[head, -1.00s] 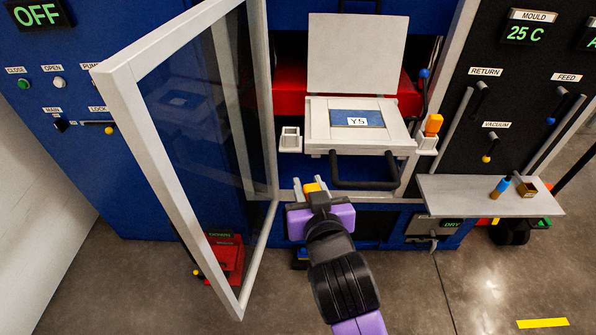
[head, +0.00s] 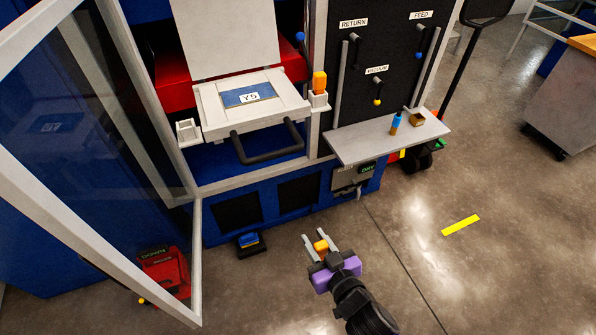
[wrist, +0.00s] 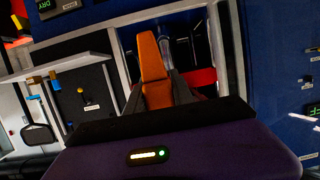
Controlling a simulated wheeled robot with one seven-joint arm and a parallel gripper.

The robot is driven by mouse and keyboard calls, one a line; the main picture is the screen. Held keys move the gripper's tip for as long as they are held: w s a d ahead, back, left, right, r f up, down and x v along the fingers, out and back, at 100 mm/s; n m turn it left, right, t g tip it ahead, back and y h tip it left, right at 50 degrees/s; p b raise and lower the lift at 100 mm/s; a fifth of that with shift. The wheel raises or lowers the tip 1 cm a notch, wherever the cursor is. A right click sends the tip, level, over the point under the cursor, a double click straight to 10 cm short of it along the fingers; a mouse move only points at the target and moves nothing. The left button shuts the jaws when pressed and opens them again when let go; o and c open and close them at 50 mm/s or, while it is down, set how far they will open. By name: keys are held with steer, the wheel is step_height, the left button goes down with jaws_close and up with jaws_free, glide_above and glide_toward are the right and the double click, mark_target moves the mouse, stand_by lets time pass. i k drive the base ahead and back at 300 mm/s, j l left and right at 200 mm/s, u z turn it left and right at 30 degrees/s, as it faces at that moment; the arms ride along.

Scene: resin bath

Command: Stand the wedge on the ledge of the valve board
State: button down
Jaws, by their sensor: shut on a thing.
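My gripper (head: 319,245) is shut on the orange wedge (head: 321,246), out over the floor in front of the machine. In the wrist view the wedge (wrist: 153,68) stands up between the fingers, its lower end hidden by my gripper. The valve board (head: 377,65) is the black panel at upper right in the head view, with levers labelled return, feed and vacuum. Its light grey ledge (head: 372,147) is up and to the right of my gripper, well apart from it. The ledge (wrist: 70,55) also shows at the left of the wrist view.
A blue-topped cylinder (head: 395,123) and a small brown box (head: 414,119) stand on the ledge's right part; its left part is bare. The open glass door (head: 198,260) stands left of my gripper. An orange block (head: 319,82) sits in a holder beside the tray.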

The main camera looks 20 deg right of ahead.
mark_target(348, 147)
steer(key=i+l+z, duration=0.3)
steer(key=l+z, duration=0.15)
steer(key=i+l+z, duration=0.4)
steer(key=l, duration=0.15)
